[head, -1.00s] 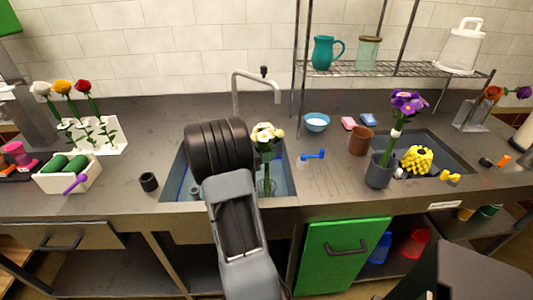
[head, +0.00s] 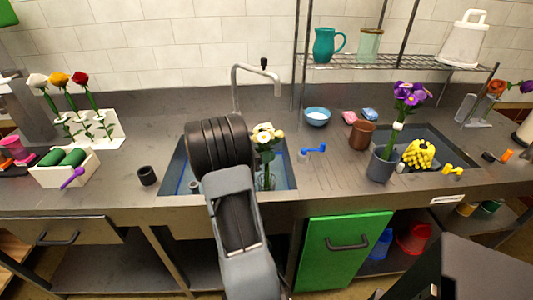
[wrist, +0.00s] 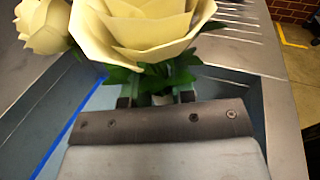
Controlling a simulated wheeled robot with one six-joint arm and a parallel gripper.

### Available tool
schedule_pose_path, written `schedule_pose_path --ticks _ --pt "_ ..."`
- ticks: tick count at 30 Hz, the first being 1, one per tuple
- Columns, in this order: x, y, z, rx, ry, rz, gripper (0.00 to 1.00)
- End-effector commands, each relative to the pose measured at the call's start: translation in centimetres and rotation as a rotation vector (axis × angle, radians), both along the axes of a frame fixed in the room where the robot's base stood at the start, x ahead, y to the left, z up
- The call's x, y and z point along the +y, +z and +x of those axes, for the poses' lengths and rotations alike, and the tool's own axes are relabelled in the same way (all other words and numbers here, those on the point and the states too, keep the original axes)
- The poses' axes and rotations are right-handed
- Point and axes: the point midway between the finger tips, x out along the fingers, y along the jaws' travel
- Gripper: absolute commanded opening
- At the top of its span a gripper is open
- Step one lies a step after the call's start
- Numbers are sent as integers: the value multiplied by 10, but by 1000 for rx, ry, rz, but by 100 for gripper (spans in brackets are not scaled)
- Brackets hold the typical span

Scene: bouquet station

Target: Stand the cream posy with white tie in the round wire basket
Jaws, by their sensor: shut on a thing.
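The cream posy (head: 266,134), with cream roses and green leaves, is upright over the right part of the left sink. In the wrist view its roses (wrist: 150,25) fill the top, and my gripper (wrist: 158,98) is shut on its stems just under the leaves. A pale patch shows between the fingers; I cannot tell if it is the white tie. In the head view my arm hides the gripper.
The faucet (head: 236,90) stands behind the sink. A blue tap-like piece (head: 314,149), a blue bowl (head: 317,116) and a brown cup (head: 361,134) are to the right. A grey vase (head: 382,165) holds purple flowers. A black cup (head: 147,176) stands left of the sink.

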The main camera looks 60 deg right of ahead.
Motion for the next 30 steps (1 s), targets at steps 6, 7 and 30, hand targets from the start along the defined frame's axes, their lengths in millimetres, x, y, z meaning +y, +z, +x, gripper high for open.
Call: schedule_pose_path --ticks 6,7,30 --pt "0 -7 0 1 0 -1 0" --pt "0 -8 0 1 0 -1 0" --pt "0 -18 0 1 0 -1 35"
